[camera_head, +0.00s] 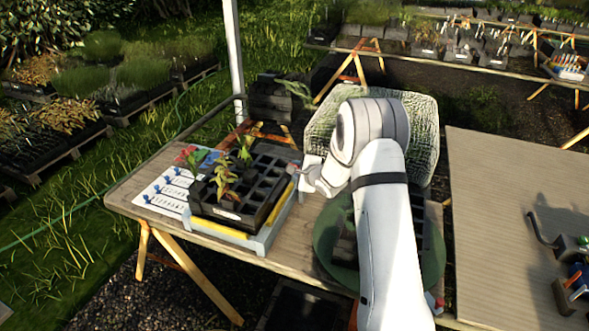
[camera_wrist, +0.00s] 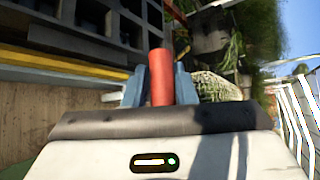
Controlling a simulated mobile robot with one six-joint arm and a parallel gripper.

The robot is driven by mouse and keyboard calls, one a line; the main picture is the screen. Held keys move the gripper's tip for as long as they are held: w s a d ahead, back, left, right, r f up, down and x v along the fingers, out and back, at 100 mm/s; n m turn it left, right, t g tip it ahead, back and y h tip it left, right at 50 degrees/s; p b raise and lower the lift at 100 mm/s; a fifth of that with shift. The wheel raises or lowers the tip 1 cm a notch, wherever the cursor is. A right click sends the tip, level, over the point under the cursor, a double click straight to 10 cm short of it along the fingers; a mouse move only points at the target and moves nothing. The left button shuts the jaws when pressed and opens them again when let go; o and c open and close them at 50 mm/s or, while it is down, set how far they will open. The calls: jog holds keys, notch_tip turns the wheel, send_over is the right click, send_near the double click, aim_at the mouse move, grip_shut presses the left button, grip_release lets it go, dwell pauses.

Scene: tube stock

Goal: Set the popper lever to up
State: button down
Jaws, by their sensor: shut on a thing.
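The popper (camera_head: 262,242) is a low grey frame with yellow strips on the wooden table, with a black cell tray (camera_head: 264,178) on it. In the wrist view, the red lever (camera_wrist: 160,70) stands between the two blue-grey fingers of my gripper (camera_wrist: 160,92), which is shut on it. In the head view, my gripper (camera_head: 299,176) is at the right side of the popper, and the lever is mostly hidden there. The lever's exact angle is hard to tell. The yellow strip (camera_wrist: 65,64) and tray cells show in the wrist view.
Several seedlings (camera_head: 224,182) stand in the tray. A white sheet with blue markers (camera_head: 165,192) lies to its left. A dark green round object (camera_head: 335,240) sits on the table under my arm. Another table (camera_head: 500,220) stands at the right.

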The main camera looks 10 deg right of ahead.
jog(key=shift+d, duration=0.15)
jog(key=c, duration=1.3)
grip_release()
jog(key=shift+w+f, duration=0.1)
jog(key=shift+w, duration=0.05)
jog(key=b+v, duration=0.1)
jog(key=v, duration=0.7)
